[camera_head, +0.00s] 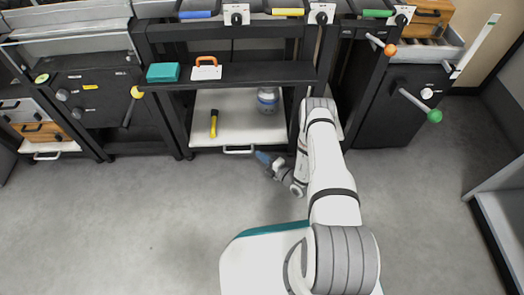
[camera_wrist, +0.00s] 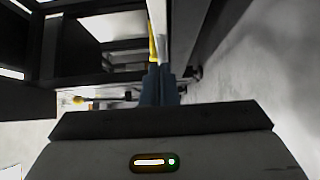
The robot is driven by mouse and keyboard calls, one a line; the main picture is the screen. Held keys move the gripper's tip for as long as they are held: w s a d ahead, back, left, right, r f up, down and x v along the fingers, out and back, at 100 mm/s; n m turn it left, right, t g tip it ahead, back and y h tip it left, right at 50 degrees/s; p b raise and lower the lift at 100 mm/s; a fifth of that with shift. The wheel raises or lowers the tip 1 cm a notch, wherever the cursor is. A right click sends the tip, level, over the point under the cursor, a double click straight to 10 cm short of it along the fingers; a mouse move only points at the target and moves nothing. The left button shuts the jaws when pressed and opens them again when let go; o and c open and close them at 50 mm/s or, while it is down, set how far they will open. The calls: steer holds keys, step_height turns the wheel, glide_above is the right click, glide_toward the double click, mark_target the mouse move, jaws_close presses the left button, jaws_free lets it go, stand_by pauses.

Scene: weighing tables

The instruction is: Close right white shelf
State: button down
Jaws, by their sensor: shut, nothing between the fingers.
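The right white shelf (camera_head: 232,131) is a flat white board low under the middle table, with a handle (camera_head: 238,151) on its front edge. A yellow-handled hammer (camera_head: 213,124) and a grey canister (camera_head: 267,100) are on it. It sticks out a little in front of the table legs. My gripper (camera_head: 262,157) is shut and empty, just right of the handle, close to the shelf's front edge. In the wrist view my blue fingers (camera_wrist: 160,87) are together and point at a white edge (camera_wrist: 159,20). I cannot tell whether they touch it.
A second white shelf (camera_head: 50,148) sits low at the far left. Black table legs (camera_head: 172,124) flank the middle shelf. A teal box (camera_head: 163,72) and an orange-handled item (camera_head: 207,69) stand on the black ledge above. The grey floor (camera_head: 130,215) in front is clear.

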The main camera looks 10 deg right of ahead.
steer(key=p+v, duration=0.3)
steer(key=v, duration=0.7)
steer(key=shift+f, duration=0.1)
